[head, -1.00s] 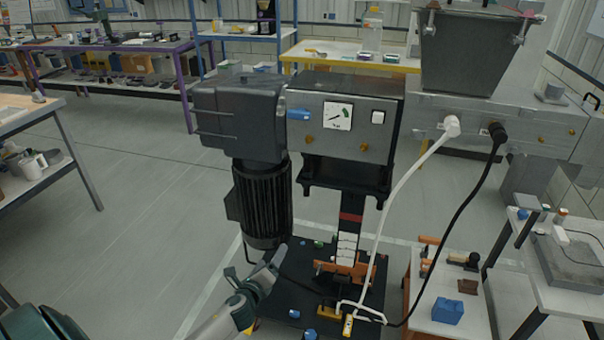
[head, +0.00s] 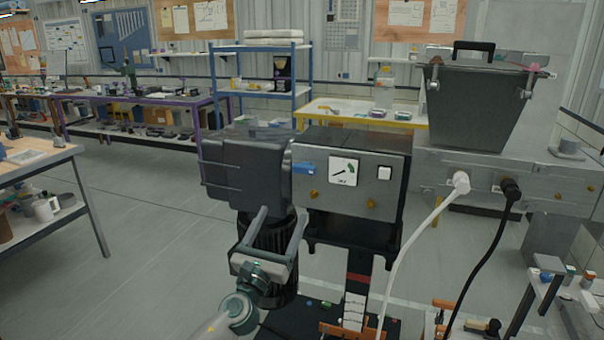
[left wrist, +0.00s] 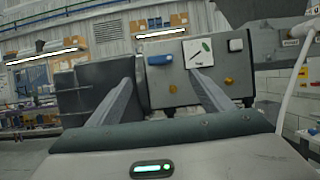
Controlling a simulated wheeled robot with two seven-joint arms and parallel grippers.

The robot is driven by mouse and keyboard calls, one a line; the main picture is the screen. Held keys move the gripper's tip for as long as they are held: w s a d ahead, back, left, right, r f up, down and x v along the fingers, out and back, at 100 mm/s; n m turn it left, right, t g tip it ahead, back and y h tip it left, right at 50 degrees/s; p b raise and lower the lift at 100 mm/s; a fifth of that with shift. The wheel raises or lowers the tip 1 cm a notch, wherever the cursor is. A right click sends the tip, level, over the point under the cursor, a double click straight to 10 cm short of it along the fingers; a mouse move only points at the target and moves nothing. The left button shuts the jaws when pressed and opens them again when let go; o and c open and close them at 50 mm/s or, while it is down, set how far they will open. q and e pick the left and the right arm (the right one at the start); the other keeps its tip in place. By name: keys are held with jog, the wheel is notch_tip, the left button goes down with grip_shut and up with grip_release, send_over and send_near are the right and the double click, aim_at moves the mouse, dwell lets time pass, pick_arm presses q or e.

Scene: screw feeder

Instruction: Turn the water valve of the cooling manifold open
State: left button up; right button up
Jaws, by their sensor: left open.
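The grey manifold box (head: 345,208) stands on a dark post beside a motor-like dark block (head: 245,180). A blue handle (head: 304,168), which looks like the water valve, lies about level at the box's upper left. Right of it is a white dial (head: 343,172) with a needle and a green mark. My left gripper (head: 282,214) is open and empty, below and left of the handle, in front of the dark block. In the left wrist view, the blue handle (left wrist: 159,59) appears between the fingertips (left wrist: 162,76), apart from them. My right gripper is out of view.
A white switch (head: 385,173) and brass knobs (head: 372,204) are on the box front. A white hose (head: 410,240) and a black cable (head: 478,260) hang to its right. A large dark hopper (head: 480,105) stands behind at right.

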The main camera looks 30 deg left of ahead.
pick_arm(q)
jog(key=w, duration=0.1)
jog(key=p, duration=0.3)
send_near(303, 171)
jog(key=x, duration=0.7)
jog(key=shift+w+a+r, duration=0.15)
jog(key=shift+w+r, duration=0.15)
jog(key=shift+x, duration=0.8)
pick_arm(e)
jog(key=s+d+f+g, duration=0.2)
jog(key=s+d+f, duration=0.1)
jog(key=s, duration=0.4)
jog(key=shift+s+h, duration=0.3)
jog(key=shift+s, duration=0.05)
pick_arm(q)
jog(key=shift+c, duration=0.5)
jog(key=c, duration=0.9)
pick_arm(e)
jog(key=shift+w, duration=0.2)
